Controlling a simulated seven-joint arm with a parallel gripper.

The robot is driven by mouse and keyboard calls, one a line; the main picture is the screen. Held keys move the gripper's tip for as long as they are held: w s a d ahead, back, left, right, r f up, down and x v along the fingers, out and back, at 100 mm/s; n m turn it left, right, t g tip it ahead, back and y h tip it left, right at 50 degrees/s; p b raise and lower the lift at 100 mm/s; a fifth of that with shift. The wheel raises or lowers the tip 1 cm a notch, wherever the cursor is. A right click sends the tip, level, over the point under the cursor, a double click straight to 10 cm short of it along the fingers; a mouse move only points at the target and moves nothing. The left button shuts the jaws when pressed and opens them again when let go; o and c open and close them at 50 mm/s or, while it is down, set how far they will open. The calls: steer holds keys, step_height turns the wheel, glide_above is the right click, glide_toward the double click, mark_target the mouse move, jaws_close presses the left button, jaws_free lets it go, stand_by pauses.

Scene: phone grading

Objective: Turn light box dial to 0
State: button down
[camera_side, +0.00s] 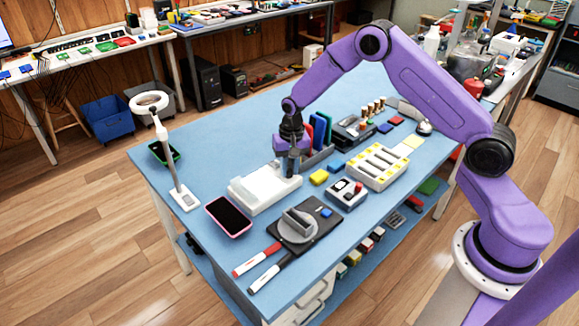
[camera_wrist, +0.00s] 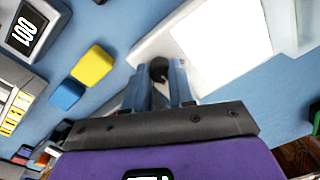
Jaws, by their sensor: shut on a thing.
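The white light box (camera_side: 262,187) lies on the blue table, with a brighter flat panel on top. Its top also shows in the wrist view (camera_wrist: 222,42). The dial (camera_wrist: 158,68) is a small dark round knob at the light box's edge, seen between my fingers. My gripper (camera_wrist: 160,88) points down over that end of the box, with its two blue-grey fingers closed around the dial. In the side view my gripper (camera_side: 292,172) stands at the box's right end and hides the dial. The dial's marks and setting cannot be read.
A yellow block (camera_side: 319,177) and a blue block (camera_side: 337,167) lie just right of my gripper. A pink-edged phone (camera_side: 229,216) and a black plate with a grey disc (camera_side: 298,226) lie in front.

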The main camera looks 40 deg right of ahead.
steer(key=n, duration=0.3)
steer(key=shift+n, duration=0.3)
steer(key=c, duration=0.9)
jaws_free()
steer(key=shift+c, duration=0.2)
step_height(320, 180, up, 18)
steer(key=shift+d+f, duration=0.25)
steer(key=shift+d, duration=0.2)
